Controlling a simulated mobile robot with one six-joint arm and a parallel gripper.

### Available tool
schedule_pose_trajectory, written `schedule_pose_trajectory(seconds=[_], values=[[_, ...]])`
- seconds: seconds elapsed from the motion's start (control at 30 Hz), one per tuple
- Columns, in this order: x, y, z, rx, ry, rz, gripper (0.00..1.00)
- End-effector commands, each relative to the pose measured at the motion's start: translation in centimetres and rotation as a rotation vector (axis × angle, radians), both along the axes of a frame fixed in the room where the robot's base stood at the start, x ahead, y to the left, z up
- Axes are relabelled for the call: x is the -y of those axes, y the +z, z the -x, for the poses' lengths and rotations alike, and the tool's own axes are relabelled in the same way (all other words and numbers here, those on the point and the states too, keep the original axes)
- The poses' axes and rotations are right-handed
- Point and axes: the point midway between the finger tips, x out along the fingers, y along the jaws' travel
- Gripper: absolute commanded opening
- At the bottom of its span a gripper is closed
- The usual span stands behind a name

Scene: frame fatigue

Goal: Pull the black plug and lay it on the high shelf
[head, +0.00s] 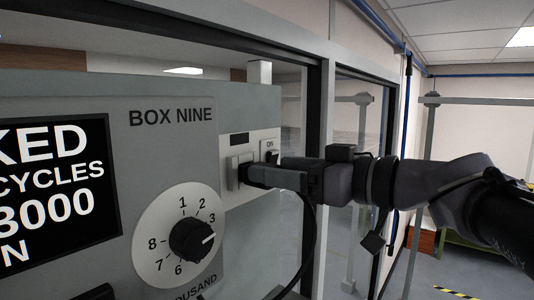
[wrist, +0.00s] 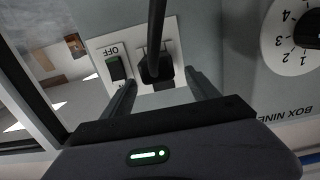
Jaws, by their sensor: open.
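The black plug (wrist: 157,68) sits in a pale socket plate (wrist: 172,30) on the grey box, its cable running up across the wrist view. My gripper (wrist: 160,80) is open, with one finger on each side of the plug; I cannot tell whether they touch it. In the head view my gripper (head: 248,174) reaches in from the right to the socket plate (head: 228,188) and mostly hides the plug. The cable (head: 308,240) hangs below my gripper. I cannot make out the high shelf in either view.
A rocker switch (wrist: 115,68) sits beside the plug; it also shows in the head view (head: 271,157). A numbered dial (head: 192,240) and a black display (head: 55,190) are on the box's front. Dark-framed glass (head: 360,130) stands behind my arm.

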Motion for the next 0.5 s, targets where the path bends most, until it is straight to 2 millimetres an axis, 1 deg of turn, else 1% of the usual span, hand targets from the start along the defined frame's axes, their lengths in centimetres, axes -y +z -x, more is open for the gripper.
schedule_pose_trajectory(seconds=[0.03, 0.2, 0.5], values=[[-0.9, 0.2, -0.5, -0.003, 0.004, 0.000, 0.69], [-2.4, -0.1, -1.8, -0.001, 0.001, 0.000, 0.69], [-2.6, -0.3, -2.1, -0.001, -0.002, 0.001, 0.69]])
